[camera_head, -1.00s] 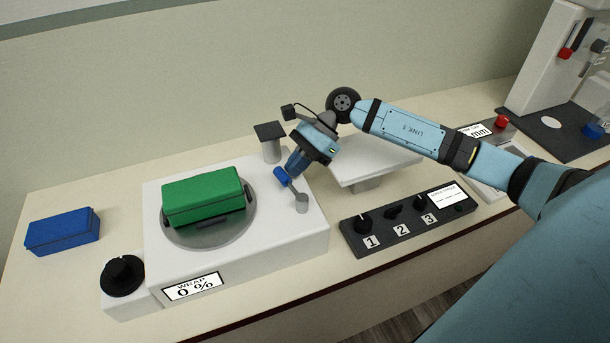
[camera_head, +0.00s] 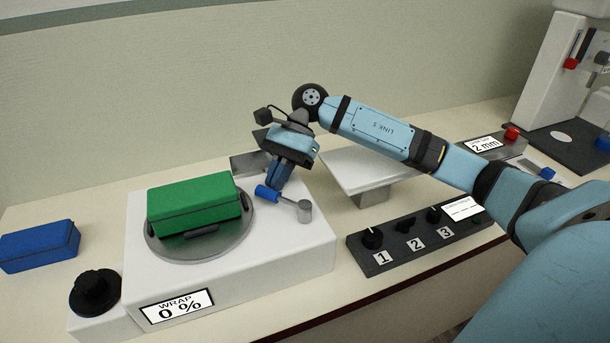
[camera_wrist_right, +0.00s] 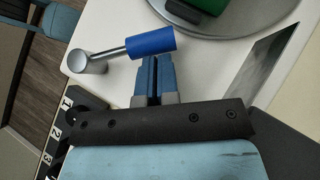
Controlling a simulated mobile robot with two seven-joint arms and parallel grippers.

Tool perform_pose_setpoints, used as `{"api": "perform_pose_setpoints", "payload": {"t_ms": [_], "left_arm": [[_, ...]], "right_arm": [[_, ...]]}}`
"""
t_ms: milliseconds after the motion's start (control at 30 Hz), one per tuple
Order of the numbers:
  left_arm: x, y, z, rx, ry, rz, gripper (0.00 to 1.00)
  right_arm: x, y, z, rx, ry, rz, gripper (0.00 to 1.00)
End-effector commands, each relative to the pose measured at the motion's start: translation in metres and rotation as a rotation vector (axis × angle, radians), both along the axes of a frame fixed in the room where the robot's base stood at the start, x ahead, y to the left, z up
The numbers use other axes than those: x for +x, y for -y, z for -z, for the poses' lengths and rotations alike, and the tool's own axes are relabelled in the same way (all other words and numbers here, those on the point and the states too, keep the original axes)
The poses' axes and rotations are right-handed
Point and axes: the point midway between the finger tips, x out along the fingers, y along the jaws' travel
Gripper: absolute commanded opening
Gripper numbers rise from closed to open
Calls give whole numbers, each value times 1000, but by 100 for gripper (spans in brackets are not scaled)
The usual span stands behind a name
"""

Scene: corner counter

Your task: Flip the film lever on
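The lever has a blue handle (camera_head: 267,193) on a thin grey arm from a round grey post (camera_head: 304,211), on the right part of the white wrapping machine (camera_head: 300,250). In the head view the handle points left and slightly back from the post. My right gripper (camera_head: 274,185) is beside the handle on its back side, fingers pointing down. In the right wrist view its fingers (camera_wrist_right: 153,62) are together with a thin slit between them. The blue handle (camera_wrist_right: 151,42) lies across just beyond their tips, touching or nearly so, not between them. My left gripper is not in view.
A green box (camera_head: 192,203) sits on the round turntable. A display (camera_head: 177,307) reads WRAP 0 %. A grey panel (camera_head: 248,163) stands behind the lever. A black knob (camera_head: 95,292), blue box (camera_head: 40,245), white raised plate (camera_head: 362,170) and numbered knob panel (camera_head: 415,240) surround the machine.

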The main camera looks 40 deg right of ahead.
Motion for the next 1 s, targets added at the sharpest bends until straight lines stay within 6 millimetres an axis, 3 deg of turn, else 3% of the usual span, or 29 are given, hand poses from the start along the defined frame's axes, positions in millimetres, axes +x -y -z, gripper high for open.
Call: {"api": "perform_pose_setpoints", "payload": {"t_ms": [533,1000], "left_arm": [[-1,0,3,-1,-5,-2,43],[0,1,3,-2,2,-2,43]], "right_arm": [[1,3,-5,4,-1,-3,0],[26,77,-69,3,2,4,0]]}}
